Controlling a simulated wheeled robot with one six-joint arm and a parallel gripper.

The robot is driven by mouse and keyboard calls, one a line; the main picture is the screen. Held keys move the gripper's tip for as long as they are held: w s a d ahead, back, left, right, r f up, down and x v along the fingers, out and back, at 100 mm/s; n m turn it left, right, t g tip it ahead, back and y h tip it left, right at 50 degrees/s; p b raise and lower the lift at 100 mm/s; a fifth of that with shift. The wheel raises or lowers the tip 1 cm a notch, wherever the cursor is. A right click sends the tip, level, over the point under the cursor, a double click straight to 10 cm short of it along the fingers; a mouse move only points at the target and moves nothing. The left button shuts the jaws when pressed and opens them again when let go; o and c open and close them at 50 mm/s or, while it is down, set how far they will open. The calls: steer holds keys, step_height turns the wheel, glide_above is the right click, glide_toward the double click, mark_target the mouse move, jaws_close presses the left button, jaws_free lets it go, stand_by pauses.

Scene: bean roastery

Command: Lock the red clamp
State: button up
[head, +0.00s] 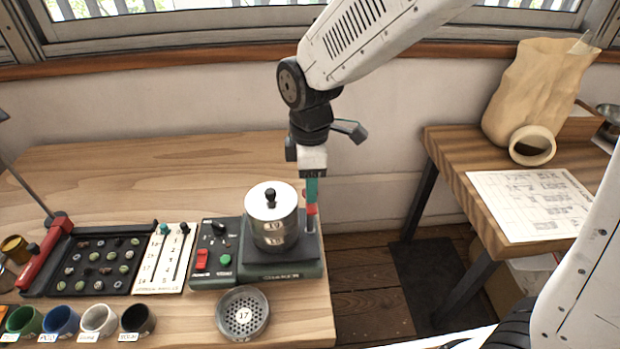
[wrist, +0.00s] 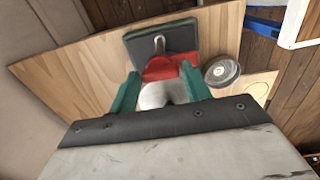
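The red clamp (head: 311,209) is at the right side of the sieve shaker (head: 283,270), beside the metal sieve stack (head: 272,222) with its black-knobbed lid. My gripper (head: 312,190) points down at the clamp from above. In the wrist view its two green fingers (wrist: 161,72) stand apart, with the red clamp (wrist: 170,68) at and between their tips. I cannot tell whether they touch it. A grey metal hook (wrist: 158,43) shows beyond the red part. A pale rounded shape lies between the fingers; I cannot tell what it is. Whether the clamp is locked is unclear.
A loose round sieve marked 17 (head: 243,314) lies in front of the shaker. Left are a slider panel (head: 164,258), a bean tray (head: 100,262) and several coloured cups. A side table (head: 455,160) with a sack stands right, across a floor gap.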

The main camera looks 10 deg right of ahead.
steer(key=c, duration=0.5)
steer(key=shift+m, duration=0.3)
steer(key=m, duration=0.3)
steer(key=shift+m, duration=0.3)
steer(key=m, duration=0.3)
steer(key=shift+m, duration=0.4)
steer(key=m, duration=0.5)
steer(key=shift+m, duration=2.4)
